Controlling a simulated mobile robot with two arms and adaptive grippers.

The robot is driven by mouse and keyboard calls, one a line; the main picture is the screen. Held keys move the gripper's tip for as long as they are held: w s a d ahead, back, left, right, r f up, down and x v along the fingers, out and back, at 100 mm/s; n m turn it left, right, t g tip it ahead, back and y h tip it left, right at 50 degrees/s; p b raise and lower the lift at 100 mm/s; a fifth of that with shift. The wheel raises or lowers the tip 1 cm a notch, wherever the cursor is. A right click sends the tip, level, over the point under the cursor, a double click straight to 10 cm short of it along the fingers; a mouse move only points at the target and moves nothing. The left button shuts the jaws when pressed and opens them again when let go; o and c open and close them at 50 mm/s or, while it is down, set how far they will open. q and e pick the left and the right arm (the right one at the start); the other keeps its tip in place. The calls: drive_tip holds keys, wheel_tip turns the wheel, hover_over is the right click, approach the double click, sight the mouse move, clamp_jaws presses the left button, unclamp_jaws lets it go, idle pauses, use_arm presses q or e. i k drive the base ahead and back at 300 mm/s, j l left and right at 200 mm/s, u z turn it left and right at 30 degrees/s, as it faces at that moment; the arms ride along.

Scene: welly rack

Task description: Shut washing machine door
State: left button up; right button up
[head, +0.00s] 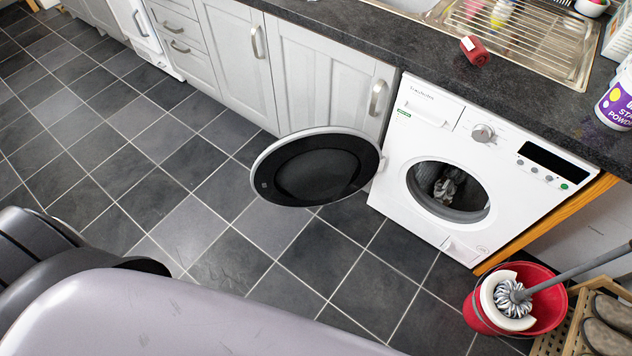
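The white washing machine (450,140) stands under the dark worktop at the right of the head view. Its round door (318,167), with a pale rim and dark glass, is swung wide open to the left, hinged at the left side of the opening. It hangs above the floor in front of the white cupboards. The drum opening (447,192) is uncovered, with some crumpled grey cloth inside. Neither of my grippers shows; only smooth grey and dark parts of my own body fill the lower left.
A red bucket (551,312) with a mop stands on the floor right of the machine, beside a wooden rack (562,335) holding footwear. A sink drainer (530,40), a red item (474,50) and a tub (617,105) are on the worktop. The tiled floor before the door is clear.

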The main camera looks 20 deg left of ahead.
sight(321, 165)
drive_tip(key=k+z, duration=0.2)
drive_tip(key=z, duration=1.15)
drive_tip(key=j+z, duration=0.15)
drive_tip(key=j, duration=0.3)
drive_tip(key=k+j+z, duration=0.1)
drive_tip(key=j, duration=0.3)
drive_tip(key=k+j+z, duration=0.15)
drive_tip(key=j, duration=0.3)
drive_tip(key=j+z, duration=0.15)
drive_tip(key=j, duration=0.25)
drive_tip(key=k+j+z, duration=0.15)
drive_tip(key=j, duration=0.25)
drive_tip(key=k+j, duration=0.15)
drive_tip(key=j, duration=0.25)
drive_tip(key=k+j, duration=0.1)
drive_tip(key=j, duration=0.25)
drive_tip(key=k+j, duration=0.15)
drive_tip(key=j, duration=0.25)
drive_tip(key=k+j, duration=0.15)
drive_tip(key=j, duration=0.25)
drive_tip(key=k+j, duration=0.15)
drive_tip(key=j, duration=0.25)
drive_tip(key=k+j, duration=0.1)
drive_tip(key=j, duration=0.25)
